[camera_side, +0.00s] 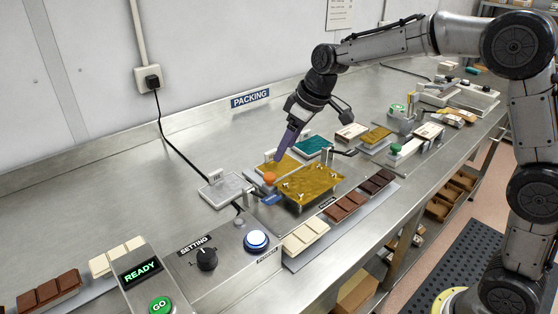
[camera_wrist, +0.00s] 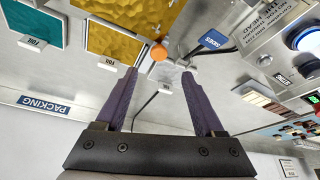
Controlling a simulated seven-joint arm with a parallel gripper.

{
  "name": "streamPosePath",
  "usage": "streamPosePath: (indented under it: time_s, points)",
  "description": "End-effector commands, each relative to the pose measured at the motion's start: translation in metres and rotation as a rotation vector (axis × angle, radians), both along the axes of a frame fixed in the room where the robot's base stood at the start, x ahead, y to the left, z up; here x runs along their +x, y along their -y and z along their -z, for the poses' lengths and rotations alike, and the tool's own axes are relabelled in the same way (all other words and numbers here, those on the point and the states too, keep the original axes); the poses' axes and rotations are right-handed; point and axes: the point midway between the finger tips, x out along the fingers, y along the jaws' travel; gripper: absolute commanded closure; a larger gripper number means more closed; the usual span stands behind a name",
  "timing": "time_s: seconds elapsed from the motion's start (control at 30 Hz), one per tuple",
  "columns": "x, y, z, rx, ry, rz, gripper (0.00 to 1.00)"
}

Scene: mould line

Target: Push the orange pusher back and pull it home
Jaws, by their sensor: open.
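The orange pusher (camera_side: 268,178) shows as a round orange knob beside the gold foil-covered block in the side view. It also shows in the wrist view (camera_wrist: 158,52), just beyond the fingertips and roughly midway between them. My gripper (camera_side: 280,158) points down at a slant, its purple fingers a little above and behind the knob. In the wrist view my gripper (camera_wrist: 159,72) is open, with nothing visibly held between the fingers. I cannot tell whether a finger touches the knob. The pusher's slide is mostly hidden.
A blue tag (camera_wrist: 213,40) lies near. Teal foil (camera_side: 313,146) sits behind. Chocolate bars (camera_side: 345,204) and a control box (camera_side: 225,262) are in front.

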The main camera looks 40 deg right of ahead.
Motion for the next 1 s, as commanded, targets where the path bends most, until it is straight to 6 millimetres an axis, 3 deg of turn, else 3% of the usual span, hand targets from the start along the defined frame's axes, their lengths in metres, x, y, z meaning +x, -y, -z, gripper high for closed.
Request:
streamPosePath:
  time_s: [0.2,0.67,0.8,0.87,1.0]
  points:
    - [-0.011,0.005,-0.029,0.001,0.001,0.001,0.30]
    - [-0.014,0.006,-0.037,0.000,0.000,0.001,0.30]
    - [-0.019,0.007,-0.057,0.001,0.043,0.002,0.30]
    - [-0.027,0.008,-0.074,0.002,0.076,0.004,0.30]
    - [-0.074,0.013,-0.108,-0.009,0.142,0.011,0.30]
